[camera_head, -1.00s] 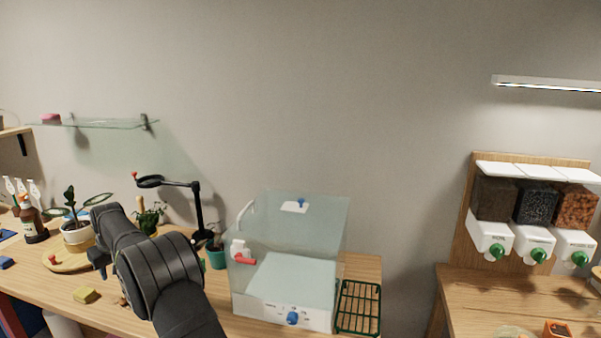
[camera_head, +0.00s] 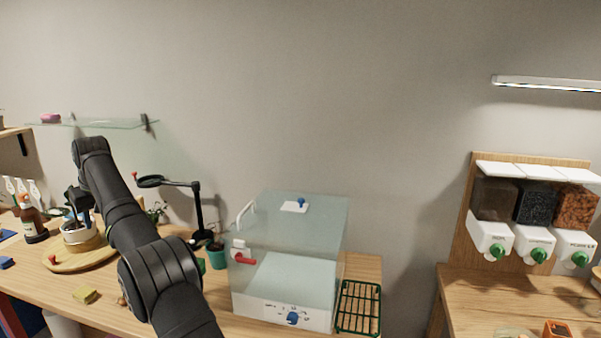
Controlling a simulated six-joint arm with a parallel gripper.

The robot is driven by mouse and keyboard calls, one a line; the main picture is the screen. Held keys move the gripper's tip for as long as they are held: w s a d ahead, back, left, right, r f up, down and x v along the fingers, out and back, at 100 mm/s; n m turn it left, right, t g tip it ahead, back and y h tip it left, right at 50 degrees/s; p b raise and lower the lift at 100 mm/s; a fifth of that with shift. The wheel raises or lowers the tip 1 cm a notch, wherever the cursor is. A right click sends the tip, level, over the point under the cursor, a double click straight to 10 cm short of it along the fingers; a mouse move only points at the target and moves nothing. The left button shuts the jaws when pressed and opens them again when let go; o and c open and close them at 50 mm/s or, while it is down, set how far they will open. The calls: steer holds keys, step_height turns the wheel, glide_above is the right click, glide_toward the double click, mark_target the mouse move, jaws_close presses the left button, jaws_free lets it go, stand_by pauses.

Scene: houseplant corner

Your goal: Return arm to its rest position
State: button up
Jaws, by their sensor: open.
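My black arm rises from the bottom of the view and leans left over the wooden workbench (camera_head: 40,278). Its upper bend stands high at the left, below the glass shelf. My gripper (camera_head: 78,203) hangs from there, pointing down, in front of the potted plant. It is small and dark, with open jaws, and I see nothing held in it. The plant's white pot (camera_head: 80,238) stands on a round wooden turntable (camera_head: 98,258). The gripper and arm hide most of the plant's leaves. I cannot tell whether the gripper touches the plant.
A clear box with a white base (camera_head: 283,303) stands right of my arm, beside a green wire rack (camera_head: 358,308). A black ring stand (camera_head: 197,210) is behind the arm. A brown bottle (camera_head: 33,222) and yellow sponge (camera_head: 84,296) are left. Dispensers (camera_head: 537,238) hang far right.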

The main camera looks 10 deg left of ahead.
steer(key=w+d+r+m, duration=0.1)
steer(key=w+d+r, duration=0.1)
steer(key=w+d, duration=1.4)
steer(key=shift+w+m, duration=0.3)
steer(key=shift+w, duration=0.05)
steer(key=shift+c, duration=0.8)
steer(key=shift+t, duration=0.3)
